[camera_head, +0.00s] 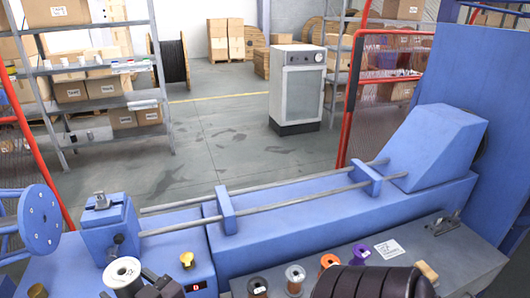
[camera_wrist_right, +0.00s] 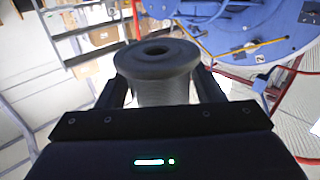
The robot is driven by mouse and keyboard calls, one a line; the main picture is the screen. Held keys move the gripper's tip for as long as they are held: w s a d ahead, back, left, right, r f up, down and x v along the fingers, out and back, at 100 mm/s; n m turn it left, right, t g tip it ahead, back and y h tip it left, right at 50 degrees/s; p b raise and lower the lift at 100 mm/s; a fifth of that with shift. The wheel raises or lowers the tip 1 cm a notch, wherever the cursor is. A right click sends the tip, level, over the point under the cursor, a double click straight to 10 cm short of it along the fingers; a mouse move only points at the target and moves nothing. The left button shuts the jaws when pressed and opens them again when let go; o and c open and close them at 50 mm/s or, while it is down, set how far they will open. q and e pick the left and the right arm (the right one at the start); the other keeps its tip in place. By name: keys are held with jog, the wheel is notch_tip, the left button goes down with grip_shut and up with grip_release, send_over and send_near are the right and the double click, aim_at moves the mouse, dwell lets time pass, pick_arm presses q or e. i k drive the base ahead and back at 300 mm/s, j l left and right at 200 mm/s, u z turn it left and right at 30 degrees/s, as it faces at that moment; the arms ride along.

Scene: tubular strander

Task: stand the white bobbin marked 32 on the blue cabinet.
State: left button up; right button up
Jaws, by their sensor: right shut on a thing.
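A white bobbin (camera_head: 122,270) with a dark centre hole is at the lower left of the head view, upright. My right gripper (camera_head: 130,284) is shut on it, with black fingers on either side. In the right wrist view the bobbin (camera_wrist_right: 158,62) looks grey in shade and sits between the fingers (camera_wrist_right: 160,95). No number is readable on it. A blue cabinet-like housing (camera_head: 178,239) with a small red display stands just behind it. I cannot tell whether the bobbin touches anything below. My left gripper is not in view.
Dark, orange and purple bobbins (camera_head: 295,278) stand on the bench at right, near a white label (camera_head: 389,248). Long rods (camera_head: 270,197) run above the blue machine. A blue disc (camera_head: 40,219) is at left.

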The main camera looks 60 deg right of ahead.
aim_at(469, 258)
jog(key=k+l+z, duration=0.15)
jog(key=l+z, duration=0.15)
jog(key=z, duration=0.15)
jog(key=k+l+z, duration=0.15)
jog(key=l+z, duration=0.2)
jog(key=z, duration=0.15)
jog(key=l+z, duration=0.75)
jog(key=z, duration=0.15)
jog(key=l+z, duration=0.1)
jog(key=l, duration=0.65)
jog(key=i+l, duration=0.15)
jog(key=l, duration=0.55)
jog(key=z, duration=0.05)
